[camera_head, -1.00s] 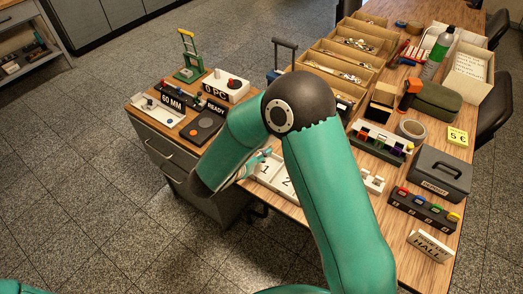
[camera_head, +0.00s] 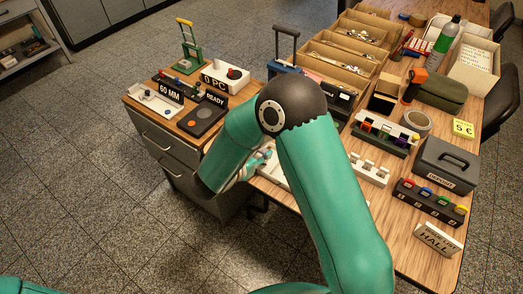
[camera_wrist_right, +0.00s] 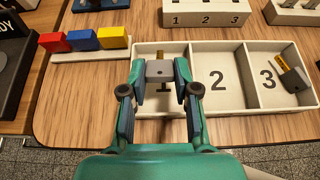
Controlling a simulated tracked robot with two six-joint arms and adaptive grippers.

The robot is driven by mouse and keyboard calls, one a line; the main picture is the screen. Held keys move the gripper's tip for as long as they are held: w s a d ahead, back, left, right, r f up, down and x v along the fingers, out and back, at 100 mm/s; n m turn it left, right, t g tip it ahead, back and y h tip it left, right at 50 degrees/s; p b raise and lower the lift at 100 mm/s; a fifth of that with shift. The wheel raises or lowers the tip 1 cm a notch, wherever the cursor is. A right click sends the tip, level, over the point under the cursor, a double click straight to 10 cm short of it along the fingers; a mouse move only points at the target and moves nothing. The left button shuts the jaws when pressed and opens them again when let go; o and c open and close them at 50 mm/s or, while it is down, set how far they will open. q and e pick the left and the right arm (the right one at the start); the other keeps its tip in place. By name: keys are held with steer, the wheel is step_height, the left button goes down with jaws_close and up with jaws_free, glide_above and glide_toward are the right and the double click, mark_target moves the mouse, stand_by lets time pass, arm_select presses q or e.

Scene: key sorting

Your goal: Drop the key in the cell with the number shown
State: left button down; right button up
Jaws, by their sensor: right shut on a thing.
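My right gripper (camera_wrist_right: 160,82) is shut on a key with a grey head (camera_wrist_right: 160,70) and a short brass-coloured part. It holds the key over cell 1 of the white three-cell tray (camera_wrist_right: 228,112) in the wrist view. The numeral 1 is mostly hidden by the key and fingers; 2 and 3 are readable. Another key, dark-headed (camera_wrist_right: 291,80), lies in cell 3. Cell 2 is empty. I cannot read a number on the held key. In the head view the right gripper (camera_head: 258,163) is partly behind my arm, over the tray (camera_head: 277,172). My left gripper is not in view.
A white block marked 1 2 3 (camera_wrist_right: 206,14) stands behind the tray. A white rack with red, blue and yellow blocks (camera_wrist_right: 84,41) is left of it. In the head view, a grey cash box (camera_head: 445,165) and HALL sign (camera_head: 437,240) stand at the right.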

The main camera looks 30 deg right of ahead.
steer(key=o, duration=1)
steer(key=shift+a, duration=0.1)
steer(key=v, duration=1.1)
steer(key=shift+s+a+r, duration=0.15)
steer(key=shift+a+r, duration=0.05)
steer(key=shift+a, duration=0.15)
steer(key=shift+f, duration=0.1)
